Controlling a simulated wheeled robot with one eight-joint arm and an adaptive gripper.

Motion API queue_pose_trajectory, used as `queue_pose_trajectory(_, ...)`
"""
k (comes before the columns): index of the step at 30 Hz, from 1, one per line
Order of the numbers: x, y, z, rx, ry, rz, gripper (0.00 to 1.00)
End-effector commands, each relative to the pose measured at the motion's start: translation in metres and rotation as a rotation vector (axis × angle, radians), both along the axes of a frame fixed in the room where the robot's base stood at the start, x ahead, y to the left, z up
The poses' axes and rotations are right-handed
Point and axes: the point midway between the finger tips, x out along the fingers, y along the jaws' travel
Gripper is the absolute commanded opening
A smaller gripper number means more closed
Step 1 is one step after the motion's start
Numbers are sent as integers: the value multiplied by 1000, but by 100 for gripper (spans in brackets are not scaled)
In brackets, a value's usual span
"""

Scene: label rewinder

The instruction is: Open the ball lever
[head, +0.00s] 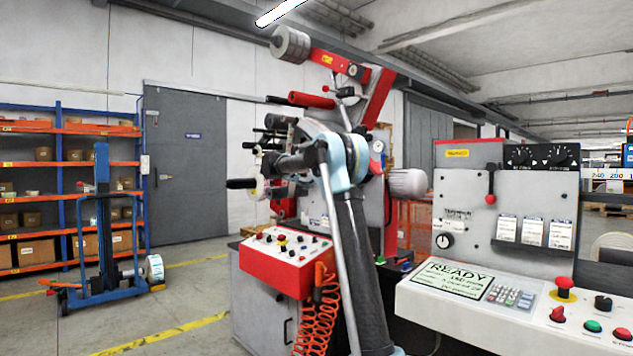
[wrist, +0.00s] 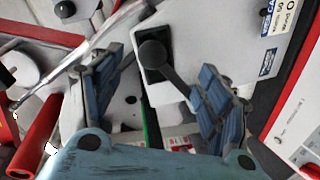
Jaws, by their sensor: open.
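In the wrist view a dark ball lever (wrist: 153,54) shows between my fingers. Its round knob is at the upper left and its short dark stem runs down to the right, over a slot in a light panel (wrist: 186,40). My gripper (wrist: 161,64) is open, with one blue-padded finger on each side of the lever. I see no clear contact between the pads and the lever. In the head view my arm (head: 345,190) reaches up to the machine and hides much of it; I cannot make out this lever there.
In the head view a red control box (head: 285,262) with buttons stands below my arm. A grey-white console (head: 500,300) with a red-knobbed lever (head: 490,186) is at the right. In the wrist view a red cylinder (wrist: 38,133) lies left of my fingers.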

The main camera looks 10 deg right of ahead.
Motion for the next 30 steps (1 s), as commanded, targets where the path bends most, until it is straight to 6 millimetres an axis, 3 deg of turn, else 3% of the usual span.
queue_pose_trajectory(6, -25, 28, 6, -1, 0, 3, 70)
queue_pose_trajectory(12, -36, 41, 8, -1, 0, 3, 70)
queue_pose_trajectory(30, -42, 40, 8, 4, 4, -1, 70)
